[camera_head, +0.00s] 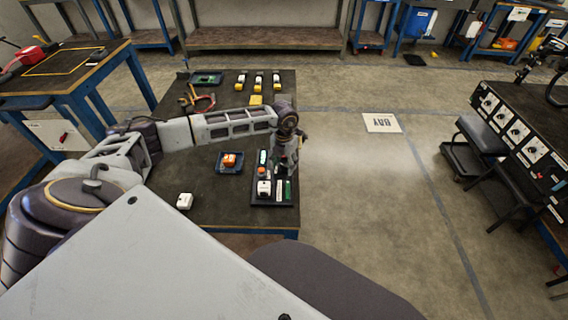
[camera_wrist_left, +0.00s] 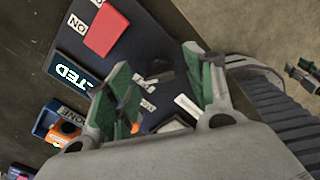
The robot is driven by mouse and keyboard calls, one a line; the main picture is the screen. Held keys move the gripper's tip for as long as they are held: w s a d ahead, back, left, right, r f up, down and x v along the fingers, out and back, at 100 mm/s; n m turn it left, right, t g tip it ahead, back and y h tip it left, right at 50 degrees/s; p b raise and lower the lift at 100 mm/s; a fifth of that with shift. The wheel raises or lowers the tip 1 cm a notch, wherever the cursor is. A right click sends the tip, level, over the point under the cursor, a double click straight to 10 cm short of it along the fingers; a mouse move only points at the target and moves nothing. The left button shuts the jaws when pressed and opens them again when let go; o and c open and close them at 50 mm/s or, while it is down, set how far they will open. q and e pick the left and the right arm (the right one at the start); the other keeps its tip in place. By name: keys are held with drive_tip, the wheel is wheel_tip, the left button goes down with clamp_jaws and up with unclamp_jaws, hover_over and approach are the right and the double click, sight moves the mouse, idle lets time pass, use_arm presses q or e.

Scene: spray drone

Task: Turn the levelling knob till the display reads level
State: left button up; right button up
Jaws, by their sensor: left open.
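My left gripper (camera_head: 288,168) is over the dark panel (camera_head: 275,204) at the table's right edge. In the left wrist view the gripper (camera_wrist_left: 160,62) is open, its green-padded fingers spread above the panel. A small orange part (camera_wrist_left: 130,98) shows beside the left finger, partly hidden by it; I cannot tell if they touch. In the left wrist view the display (camera_wrist_left: 70,74) shows white letters ending "TED", the start cut off. A red block (camera_wrist_left: 105,30) sits on the panel beside a label. The levelling knob cannot be clearly made out. My right gripper is not in view.
A blue tray with an orange device (camera_head: 229,160) lies left of the panel. A white block (camera_head: 184,200) sits nearer. Open floor (camera_head: 350,200) lies to the right.

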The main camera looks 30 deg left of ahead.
sight(284, 165)
use_arm(q)
wheel_tip(284, 165, up, 12)
idle(0.8)
idle(0.6)
